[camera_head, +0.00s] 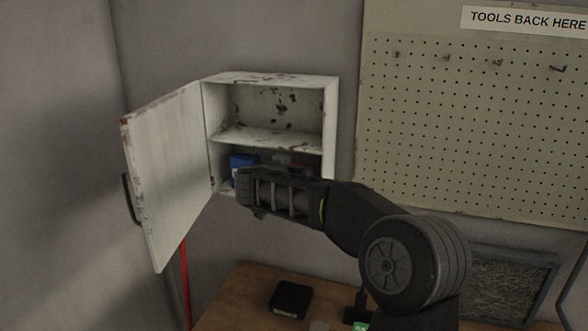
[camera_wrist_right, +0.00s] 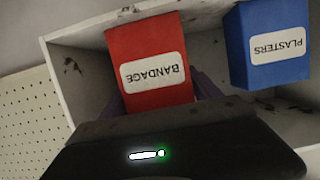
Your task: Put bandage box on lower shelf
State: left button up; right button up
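The red bandage box (camera_wrist_right: 150,45), with a white label, shows in the right wrist view, where the picture is upside down. It is in the lower compartment of the white wall cabinet (camera_head: 332,120), near the front. My right gripper (camera_wrist_right: 162,95) reaches into that compartment, with its dark fingers close along both sides of the box; it appears shut on it. In the head view my right gripper (camera_head: 285,190) hides most of the box. Whether the box's base touches the lower shelf cannot be told. My left gripper is out of view.
A blue plasters box (camera_wrist_right: 268,45) stands beside the bandage box, on the left of the lower compartment in the head view (camera_head: 238,165). The upper shelf (camera_head: 265,138) is empty. The cabinet door (camera_head: 165,175) hangs open left. A black box (camera_head: 290,298) lies on the wooden table (camera_head: 240,295).

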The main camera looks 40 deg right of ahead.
jog(key=shift+o, duration=1.2)
jog(key=shift+r, duration=0.1)
jog(key=shift+r, duration=0.15)
jog(key=b+v, duration=0.1)
jog(key=v, duration=1.1)
jog(key=shift+b, duration=0.4)
jog(key=shift+c, duration=0.5)
